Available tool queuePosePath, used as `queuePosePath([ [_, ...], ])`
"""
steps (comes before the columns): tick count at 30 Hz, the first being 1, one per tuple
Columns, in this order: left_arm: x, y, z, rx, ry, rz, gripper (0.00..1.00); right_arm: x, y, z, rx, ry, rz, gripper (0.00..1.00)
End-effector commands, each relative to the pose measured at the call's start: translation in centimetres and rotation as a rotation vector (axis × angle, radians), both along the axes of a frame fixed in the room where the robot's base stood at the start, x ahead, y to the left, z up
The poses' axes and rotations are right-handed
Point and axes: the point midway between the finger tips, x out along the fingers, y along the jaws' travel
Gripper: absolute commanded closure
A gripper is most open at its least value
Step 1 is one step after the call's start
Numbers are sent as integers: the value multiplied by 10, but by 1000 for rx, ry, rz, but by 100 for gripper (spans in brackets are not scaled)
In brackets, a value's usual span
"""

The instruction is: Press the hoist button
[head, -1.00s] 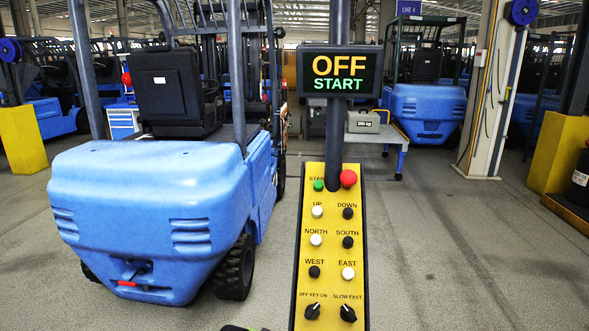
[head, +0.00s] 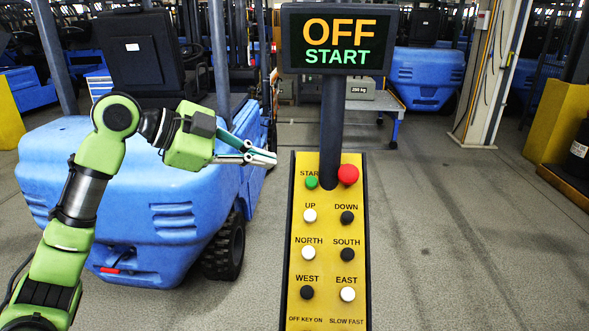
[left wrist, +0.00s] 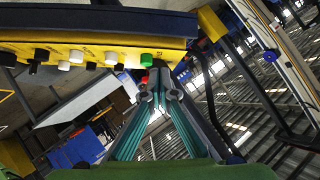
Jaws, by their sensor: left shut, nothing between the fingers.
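The yellow hoist pendant panel (head: 328,230) stands upright in front of me. It carries a green START button (head: 311,182), a red button (head: 347,174), and white and black buttons marked UP, DOWN, NORTH, SOUTH, WEST and EAST. A display (head: 336,42) above it reads OFF and START. My left gripper (head: 272,159) is shut and empty, left of the panel's top and apart from the green button in the picture. In the left wrist view, the green button (left wrist: 147,57) shows just above the gripper's fingertips (left wrist: 159,83). My right gripper is not in view.
A blue forklift (head: 150,215) stands behind my left arm, left of the panel. A grey 250 kg weight (head: 358,92) rests on a table behind the display. Yellow blocks (head: 560,140) stand at the right. The floor right of the panel is clear.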

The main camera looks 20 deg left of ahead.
Motion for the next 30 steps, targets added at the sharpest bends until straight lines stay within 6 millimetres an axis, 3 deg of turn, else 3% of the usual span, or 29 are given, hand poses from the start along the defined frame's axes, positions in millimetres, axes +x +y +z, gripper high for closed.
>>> queuePosePath([
  [3, -37, -10, 31, 98, -69, -93, 100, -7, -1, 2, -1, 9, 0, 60],
  [6, -60, -16, 43, 163, -104, -152, 100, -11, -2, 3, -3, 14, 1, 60],
  [9, -70, -18, 46, 193, -118, -179, 100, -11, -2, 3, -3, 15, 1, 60],
  [22, -68, -22, 44, 193, -117, -182, 100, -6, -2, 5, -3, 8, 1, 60],
  [30, -41, -51, 22, 190, -114, -187, 100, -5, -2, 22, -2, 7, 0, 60],
])
